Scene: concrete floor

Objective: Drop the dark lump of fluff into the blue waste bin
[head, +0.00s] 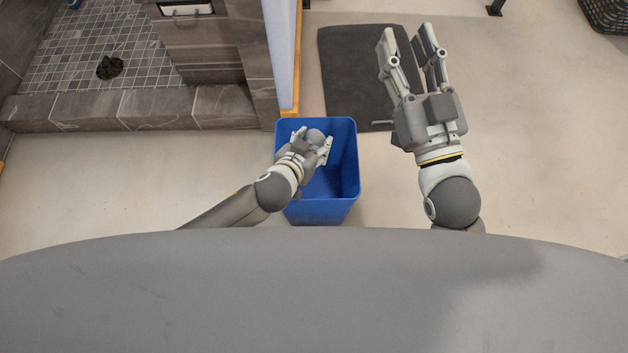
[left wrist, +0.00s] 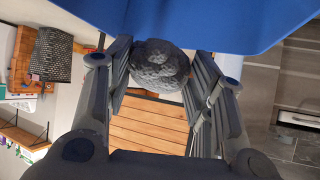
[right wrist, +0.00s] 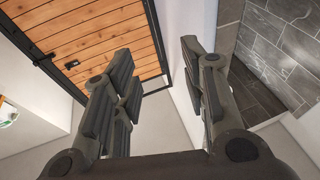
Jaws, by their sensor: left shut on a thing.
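The blue waste bin (head: 345,185) stands on the floor in the middle of the head view. My left gripper (head: 317,142) is over the bin's opening, shut on a rounded grey lump of fluff (head: 316,136). In the left wrist view the lump (left wrist: 158,66) is dark grey and rough, between both fingers, with the blue bin (left wrist: 200,22) beyond it. I cannot tell how high it is relative to the rim. My right gripper (head: 405,42) is open and empty, to the right of the bin; it also shows in the right wrist view (right wrist: 158,75).
Another dark clump (head: 110,67) lies on the tiled shower floor (head: 75,50) at upper left, behind a stone curb (head: 150,109). A dark mat (head: 350,80) lies behind the bin. A basket (head: 605,14) is at the far right corner. Floor right of the bin is clear.

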